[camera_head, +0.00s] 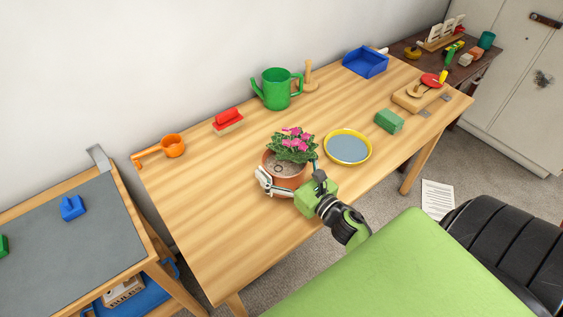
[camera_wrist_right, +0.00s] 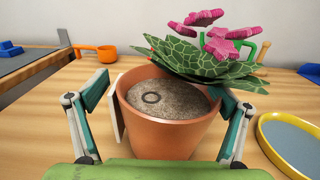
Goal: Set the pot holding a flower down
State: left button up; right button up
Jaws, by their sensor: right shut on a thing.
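The terracotta pot (camera_head: 287,181) holds a plant with pink flowers (camera_head: 293,143) and stands upright at the middle of the wooden table (camera_head: 205,215), near its front edge. My right gripper (camera_head: 287,188) is shut on the pot from the front. My left gripper is not in view.
A yellow-rimmed plate (camera_head: 369,157) lies just right of the pot. A green block (camera_head: 389,121), green watering can (camera_head: 277,92), red brush (camera_head: 228,120) and orange pan (camera_head: 172,146) stand around.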

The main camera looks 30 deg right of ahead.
jog(key=shift+r, duration=0.15)
jog(key=o, duration=1.8)
jog(key=shift+f, duration=0.25)
jog(key=shift+r, duration=0.1)
jog(key=shift+r, duration=0.2)
jog(key=s+b, duration=0.1)
jog(key=s, duration=0.3)
jog(key=s+b, duration=0.1)
jog(key=s, duration=0.3)
jog(key=s+d+b, duration=0.1)
jog(key=s, duration=0.3)
jog(key=shift+f, duration=0.15)
